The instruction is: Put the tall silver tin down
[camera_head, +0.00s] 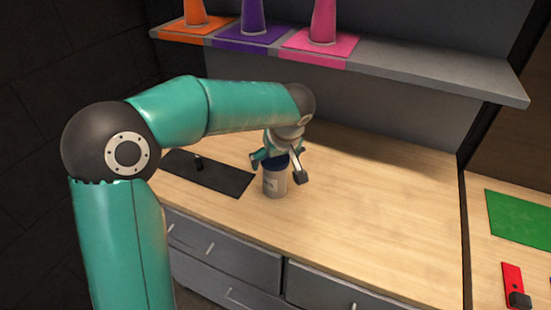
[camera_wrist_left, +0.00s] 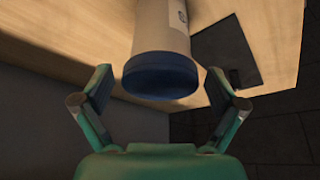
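The tall silver tin (camera_head: 274,183) has a dark blue lid and a pale label, and appears to stand upright on the wooden worktop (camera_head: 375,195), near its front edge. It also shows in the left wrist view (camera_wrist_left: 162,35), with the blue lid toward the camera. My left gripper (camera_head: 278,168) is just above and around the tin's top. In the left wrist view my left gripper (camera_wrist_left: 160,80) has its fingers spread wide, with gaps on both sides of the lid. My right gripper is not in view.
A black mat (camera_head: 225,178) with a small dark object lies left of the tin. Orange, purple and pink cones (camera_head: 323,22) stand on the shelf (camera_head: 430,70) above. Grey drawers (camera_head: 225,252) are below. A green mat (camera_head: 520,218) and red item (camera_head: 512,280) lie right. The worktop right of the tin is clear.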

